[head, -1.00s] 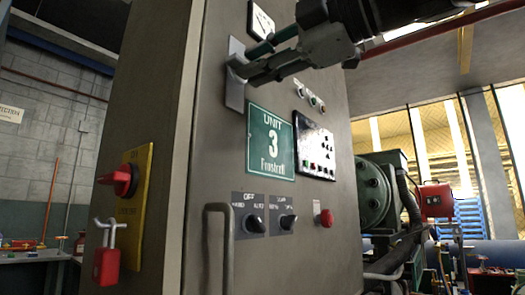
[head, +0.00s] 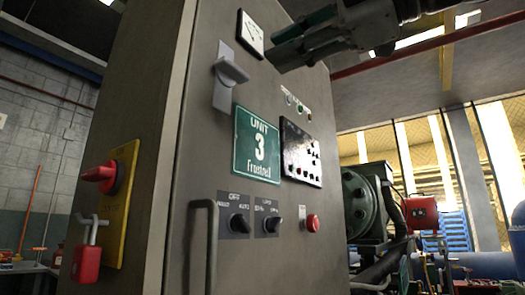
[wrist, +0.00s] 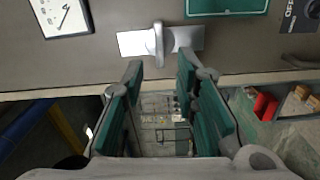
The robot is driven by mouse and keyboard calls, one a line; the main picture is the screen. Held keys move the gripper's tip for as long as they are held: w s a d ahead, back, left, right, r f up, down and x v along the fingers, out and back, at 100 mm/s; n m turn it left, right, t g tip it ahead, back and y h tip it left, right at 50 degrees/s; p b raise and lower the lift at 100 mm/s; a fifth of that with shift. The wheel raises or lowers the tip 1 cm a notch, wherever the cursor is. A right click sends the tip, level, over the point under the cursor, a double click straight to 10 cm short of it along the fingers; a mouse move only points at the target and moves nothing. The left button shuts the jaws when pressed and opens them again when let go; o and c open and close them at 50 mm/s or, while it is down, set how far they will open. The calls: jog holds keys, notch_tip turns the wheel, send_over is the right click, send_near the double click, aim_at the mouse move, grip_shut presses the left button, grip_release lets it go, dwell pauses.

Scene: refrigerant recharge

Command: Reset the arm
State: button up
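My gripper (head: 300,38) is near the top of the grey control cabinet, up and to the right of a grey lever handle (head: 231,72) on its plate. In the wrist view the gripper (wrist: 158,78) has its two green-padded fingers apart with nothing between them. The lever handle (wrist: 158,42) shows just beyond the fingertips there, apart from them.
The cabinet (head: 206,160) carries a gauge (head: 252,32), a green Unit 3 sign (head: 257,146), a button panel (head: 300,153), two knobs and a red button (head: 312,222). A door pull bar (head: 206,245) and a red switch (head: 105,178) stick out. Machinery stands at the right.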

jog(key=shift+v, duration=0.8)
jog(key=d+f+m+g+h, duration=0.3)
jog(key=f+m, duration=0.5)
jog(key=f, duration=0.9)
jog(key=f+m+g+h, duration=0.2)
jog(key=f+m+h, duration=0.45)
jog(key=f, duration=0.95)
jog(key=s+d+f+m+g+h, duration=0.25)
jog(key=s+d+f+m, duration=0.4)
jog(key=f, duration=0.75)
jog(key=s+d+f+m+g+h, duration=0.25)
jog(key=s+f+m, duration=0.45)
jog(key=s+f, duration=0.5)
notch_tip(320, 180, up, 28)
jog(key=w+t+p, duration=0.2)
jog(key=t+p, duration=0.1)
jog(key=p, duration=2.5)
jog(key=shift+d+n, duration=0.3)
